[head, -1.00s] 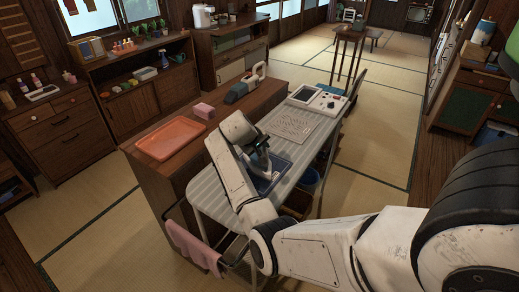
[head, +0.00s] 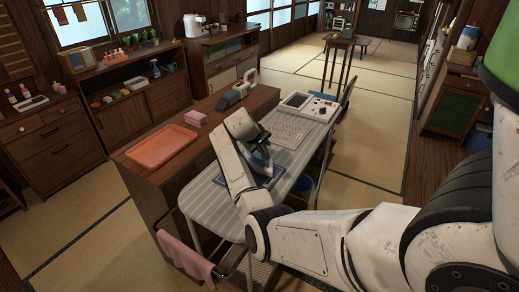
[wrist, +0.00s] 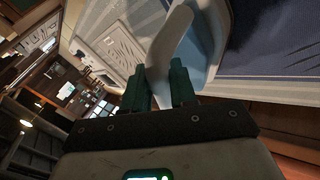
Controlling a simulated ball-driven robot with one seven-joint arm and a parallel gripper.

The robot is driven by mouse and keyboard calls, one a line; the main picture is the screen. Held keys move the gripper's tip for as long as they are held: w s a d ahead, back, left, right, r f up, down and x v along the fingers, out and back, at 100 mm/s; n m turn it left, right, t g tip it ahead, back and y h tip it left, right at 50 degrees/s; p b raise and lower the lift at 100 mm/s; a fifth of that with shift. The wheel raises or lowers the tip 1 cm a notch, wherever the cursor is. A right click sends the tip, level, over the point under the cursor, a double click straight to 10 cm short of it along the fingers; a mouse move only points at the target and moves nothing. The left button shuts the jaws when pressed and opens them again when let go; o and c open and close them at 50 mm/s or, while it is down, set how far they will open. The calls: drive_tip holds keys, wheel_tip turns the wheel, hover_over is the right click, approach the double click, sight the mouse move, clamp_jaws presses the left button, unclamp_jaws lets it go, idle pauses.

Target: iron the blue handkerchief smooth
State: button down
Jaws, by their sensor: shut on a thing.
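My gripper (wrist: 163,88) is shut on the white handle of the iron (wrist: 206,38); its dark green fingers close on the handle from both sides. In the head view the iron (head: 259,160) is partly hidden behind my gripper (head: 256,148). The blue handkerchief (wrist: 275,35) lies on the striped ironing board under and beside the iron. In the head view only part of the handkerchief (head: 268,178) shows past my arm. It has a pale border line. I cannot tell how smooth it is or whether the iron's sole touches it.
A wooden cabinet alongside holds an orange tray (head: 162,147) and a pink box (head: 196,118). A pink cloth (head: 184,258) hangs at the board's near end.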

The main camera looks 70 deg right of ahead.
drive_tip(key=shift+s+d, duration=0.1)
drive_tip(key=shift+d, duration=0.35)
drive_tip(key=shift+w+d+b, duration=0.2)
drive_tip(key=shift+w+b, duration=0.55)
drive_tip(key=shift+w, duration=0.05)
drive_tip(key=shift+w+r, duration=0.2)
drive_tip(key=shift+w, duration=0.25)
drive_tip(key=shift+w+a+r+p, duration=0.1)
drive_tip(key=shift+w+a+p, duration=0.15)
drive_tip(key=shift+a+p, duration=0.45)
drive_tip(key=shift+w+a+f+p, duration=0.2)
drive_tip(key=shift+a+p, duration=0.2)
drive_tip(key=shift+a, duration=0.5)
drive_tip(key=shift+w+a+f+p, duration=0.2)
drive_tip(key=shift+a+p, duration=0.2)
drive_tip(key=shift+a, duration=0.5)
drive_tip(key=shift+w+a+f+p, duration=0.15)
drive_tip(key=shift+a+p, duration=0.25)
drive_tip(key=shift+a, duration=0.5)
drive_tip(key=shift+w+a+p, duration=0.9)
drive_tip(key=shift+a+p, duration=0.8)
drive_tip(key=shift+a, duration=1.7)
drive_tip(key=d+b, duration=0.4)
drive_tip(key=d, duration=0.3)
drive_tip(key=shift+w+d+r, duration=0.35)
drive_tip(key=shift+w+d, duration=0.05)
